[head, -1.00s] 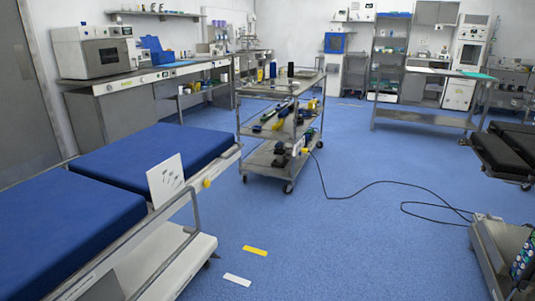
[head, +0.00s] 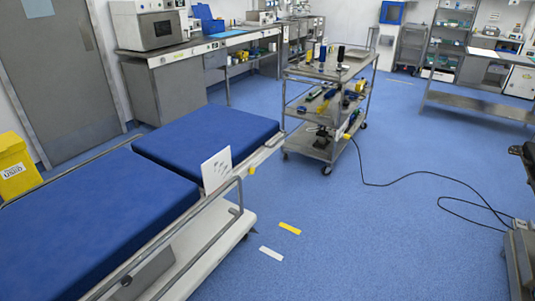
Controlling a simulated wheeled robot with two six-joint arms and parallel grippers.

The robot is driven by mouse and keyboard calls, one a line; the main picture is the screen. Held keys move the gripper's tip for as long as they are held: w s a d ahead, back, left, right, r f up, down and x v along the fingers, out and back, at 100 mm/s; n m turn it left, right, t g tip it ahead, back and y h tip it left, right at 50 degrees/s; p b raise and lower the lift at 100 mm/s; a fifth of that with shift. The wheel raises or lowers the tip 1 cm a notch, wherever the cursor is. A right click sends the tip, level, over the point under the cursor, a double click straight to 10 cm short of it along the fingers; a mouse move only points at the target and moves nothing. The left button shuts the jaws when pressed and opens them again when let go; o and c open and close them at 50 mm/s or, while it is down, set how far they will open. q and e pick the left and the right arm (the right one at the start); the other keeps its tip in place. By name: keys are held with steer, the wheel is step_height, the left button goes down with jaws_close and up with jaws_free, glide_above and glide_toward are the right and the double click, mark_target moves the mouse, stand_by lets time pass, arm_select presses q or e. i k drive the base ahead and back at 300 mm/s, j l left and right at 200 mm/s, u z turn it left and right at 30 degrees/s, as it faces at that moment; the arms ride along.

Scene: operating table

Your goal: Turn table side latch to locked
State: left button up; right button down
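The operating table (head: 205,137) with blue padded sections stands at the left and runs toward the middle of the head view. A yellow knob (head: 252,170), which looks like the side latch, sits on the table's right side near its far end. I cannot tell its setting from here. A white card (head: 216,171) with small dark marks stands upright at the table's right edge, left of the knob. Neither of my grippers is in view.
A steel cart (head: 325,75) with tools stands beyond the table. A black cable (head: 415,184) runs over the floor from the cart to the right. A yellow bin (head: 15,165) stands at the far left.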

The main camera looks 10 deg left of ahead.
mark_target(128, 280)
steer(key=u, duration=1.75)
